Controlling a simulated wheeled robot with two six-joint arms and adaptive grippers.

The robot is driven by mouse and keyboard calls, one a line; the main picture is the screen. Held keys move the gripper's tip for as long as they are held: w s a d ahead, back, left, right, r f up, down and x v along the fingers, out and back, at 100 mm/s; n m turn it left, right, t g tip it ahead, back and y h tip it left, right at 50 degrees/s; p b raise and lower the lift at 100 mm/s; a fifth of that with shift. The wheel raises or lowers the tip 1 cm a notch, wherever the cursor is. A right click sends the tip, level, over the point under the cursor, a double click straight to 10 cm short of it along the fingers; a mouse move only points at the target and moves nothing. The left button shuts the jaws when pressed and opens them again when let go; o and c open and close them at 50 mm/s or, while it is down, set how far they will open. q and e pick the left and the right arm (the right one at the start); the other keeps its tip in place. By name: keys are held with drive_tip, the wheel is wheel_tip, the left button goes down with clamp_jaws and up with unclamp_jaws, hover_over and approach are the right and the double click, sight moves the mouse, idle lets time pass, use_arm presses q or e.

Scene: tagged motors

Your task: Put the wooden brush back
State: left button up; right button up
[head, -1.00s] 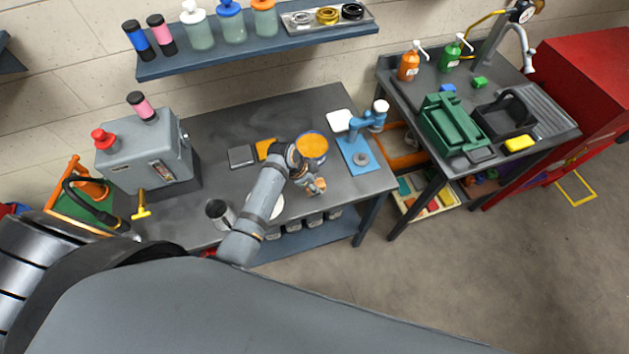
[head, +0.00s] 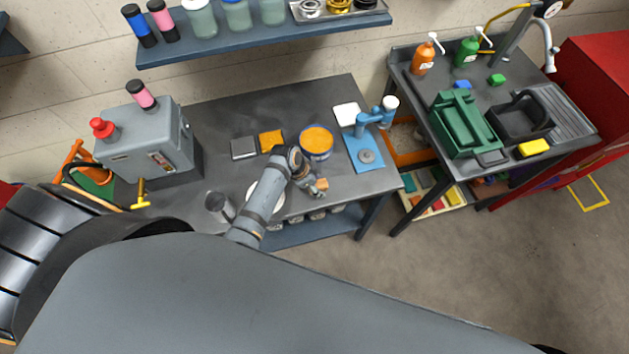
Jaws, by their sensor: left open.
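My left gripper (head: 312,189) is low over the right part of the grey workbench (head: 215,133), near its front edge. Its fingers are open and small in the view. A small wood-coloured piece (head: 322,184) shows right at the fingertips; it may be the wooden brush, but its shape is too small to be sure. I cannot tell whether the fingers touch it. A round tin with an orange top (head: 316,140) stands just behind the gripper. My right gripper is not in view.
An orange square item (head: 271,141) and a grey box (head: 243,148) lie behind my arm. A white plate (head: 262,201) and metal cup (head: 219,206) are near the front edge. A blue stand (head: 365,156) is at right, a grey machine (head: 150,150) at left.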

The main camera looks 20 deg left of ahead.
use_arm(q)
drive_tip(key=shift+b+v, duration=0.35)
drive_tip(key=shift+v, duration=0.9)
drive_tip(key=b+v, duration=0.2)
drive_tip(key=v, duration=0.7)
drive_tip(key=shift+s+r, duration=0.2)
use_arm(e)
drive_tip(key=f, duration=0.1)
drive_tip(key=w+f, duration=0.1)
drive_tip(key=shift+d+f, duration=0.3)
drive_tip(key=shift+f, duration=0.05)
use_arm(q)
drive_tip(key=shift+a, duration=0.15)
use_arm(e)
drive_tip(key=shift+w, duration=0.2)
